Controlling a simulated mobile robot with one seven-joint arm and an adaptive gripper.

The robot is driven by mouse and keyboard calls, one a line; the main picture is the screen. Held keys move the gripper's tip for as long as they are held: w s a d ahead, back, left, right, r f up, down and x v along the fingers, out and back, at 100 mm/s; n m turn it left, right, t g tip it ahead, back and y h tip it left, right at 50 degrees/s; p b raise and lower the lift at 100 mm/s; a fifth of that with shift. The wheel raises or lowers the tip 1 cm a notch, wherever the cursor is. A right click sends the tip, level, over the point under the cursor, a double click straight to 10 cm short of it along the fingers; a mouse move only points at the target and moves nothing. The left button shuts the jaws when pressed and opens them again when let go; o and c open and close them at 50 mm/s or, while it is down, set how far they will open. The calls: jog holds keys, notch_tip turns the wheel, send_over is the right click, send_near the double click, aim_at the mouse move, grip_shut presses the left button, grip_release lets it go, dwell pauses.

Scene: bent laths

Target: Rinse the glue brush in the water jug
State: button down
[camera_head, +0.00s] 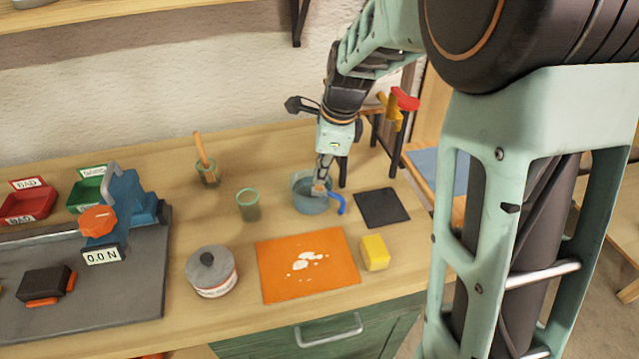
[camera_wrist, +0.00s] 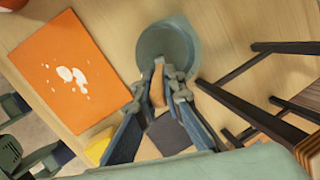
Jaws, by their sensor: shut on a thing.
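My gripper (camera_head: 321,180) points down at the water jug (camera_head: 307,204), a round grey-blue vessel on the bench. It is shut on the wooden handle of the glue brush (camera_wrist: 157,86), as the wrist view shows. In that view the jug (camera_wrist: 166,42) lies just beyond the fingertips (camera_wrist: 160,72), and the brush's lower end is at or inside its near rim. The bristles are hidden, so I cannot tell how deep they sit. A bright blue curved piece (camera_head: 338,204) shows at the jug's right side.
Left of the jug stand a green glass (camera_head: 248,205) and a pot with a wooden stick (camera_head: 207,174). In front lie an orange sheet with white blots (camera_head: 308,282), a yellow block (camera_head: 375,253) and a lidded tin (camera_head: 212,272). A dark square pad (camera_head: 382,208) lies right.

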jog(key=shift+r+p, duration=4.2)
jog(key=shift+r, duration=0.65)
notch_tip(320, 180, up, 4)
jog(key=p, duration=0.3)
